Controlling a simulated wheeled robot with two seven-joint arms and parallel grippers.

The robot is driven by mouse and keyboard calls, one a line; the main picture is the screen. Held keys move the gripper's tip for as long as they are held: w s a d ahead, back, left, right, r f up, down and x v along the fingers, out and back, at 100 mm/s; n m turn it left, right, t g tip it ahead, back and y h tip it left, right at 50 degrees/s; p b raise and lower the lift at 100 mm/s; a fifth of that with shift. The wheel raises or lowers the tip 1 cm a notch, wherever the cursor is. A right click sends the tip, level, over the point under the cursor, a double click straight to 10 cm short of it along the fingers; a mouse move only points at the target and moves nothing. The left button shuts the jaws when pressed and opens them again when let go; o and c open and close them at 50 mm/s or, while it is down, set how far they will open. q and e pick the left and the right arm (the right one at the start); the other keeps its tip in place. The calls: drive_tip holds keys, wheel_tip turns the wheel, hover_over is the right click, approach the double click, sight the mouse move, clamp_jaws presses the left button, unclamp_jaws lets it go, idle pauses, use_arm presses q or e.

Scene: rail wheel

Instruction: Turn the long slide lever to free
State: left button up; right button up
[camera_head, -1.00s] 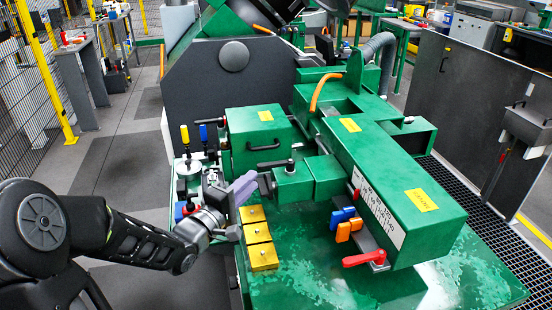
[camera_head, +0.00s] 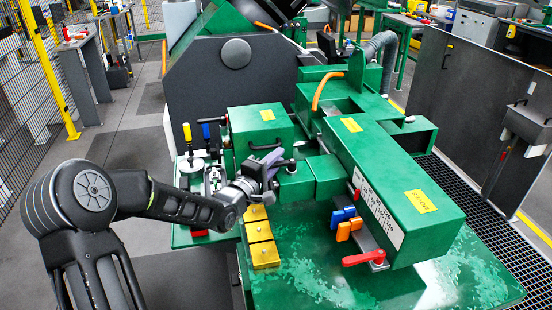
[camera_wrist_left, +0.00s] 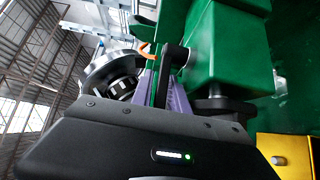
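A black lever (camera_head: 280,164) reaches left from a pivot on the small green slide block (camera_head: 298,182). I take it to be the long slide lever. In the left wrist view the black lever (camera_wrist_left: 165,75) hangs from a pivot beside a green block. My left gripper (camera_head: 272,158) has pale purple fingers and is at this lever. In the wrist view the purple fingers (camera_wrist_left: 178,98) show on both sides of the lever's lower part. Whether they press on it cannot be told. The lever's end is hidden by the gripper body. My right gripper is not in view.
Yellow blocks (camera_head: 262,254) stand just below my left wrist. A green housing (camera_head: 262,130) with a black handle is behind the gripper. A long green beam (camera_head: 395,185) is to the right, with a red lever (camera_head: 364,258) and blue and orange clips (camera_head: 345,222) near it.

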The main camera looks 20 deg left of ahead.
use_arm(q)
clamp_jaws()
idle(1.4)
